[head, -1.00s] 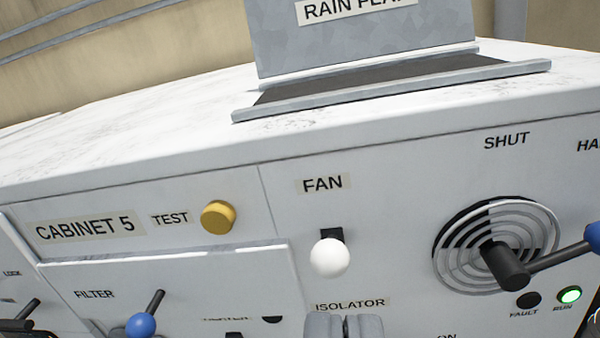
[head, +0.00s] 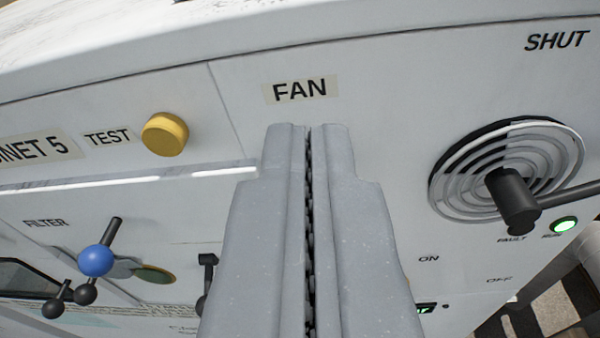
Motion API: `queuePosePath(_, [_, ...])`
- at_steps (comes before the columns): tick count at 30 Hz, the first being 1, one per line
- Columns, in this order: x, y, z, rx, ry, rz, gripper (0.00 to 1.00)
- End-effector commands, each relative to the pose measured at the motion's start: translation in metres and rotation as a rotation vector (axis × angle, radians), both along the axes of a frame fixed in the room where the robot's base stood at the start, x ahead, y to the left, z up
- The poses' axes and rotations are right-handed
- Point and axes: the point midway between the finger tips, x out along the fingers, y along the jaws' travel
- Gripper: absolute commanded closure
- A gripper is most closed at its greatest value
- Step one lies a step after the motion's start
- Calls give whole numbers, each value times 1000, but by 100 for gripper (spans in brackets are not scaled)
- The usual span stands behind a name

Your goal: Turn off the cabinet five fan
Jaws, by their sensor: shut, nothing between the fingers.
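My gripper (head: 308,132) is shut and empty, pointing at the cabinet front just below the FAN label (head: 300,89). Its fingers cover the place where the white fan switch knob is, so the knob and its position are hidden. I cannot tell whether the fingertips touch it. The cabinet five front (head: 240,75) is light grey, with part of its number plate (head: 36,147) at the left edge. The green RUN lamp (head: 564,224) at the right is lit.
A yellow TEST button (head: 165,134) is to the left. A blue-knobbed FILTER handle (head: 96,260) is at lower left. A round louvred vent (head: 480,170) with a black handle (head: 515,200) is at the right, near SHUT. ON and OFF labels are at lower right.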

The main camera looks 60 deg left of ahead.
Motion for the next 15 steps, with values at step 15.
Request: queuePosePath(15, [21,38,-36,2,1,2,100])
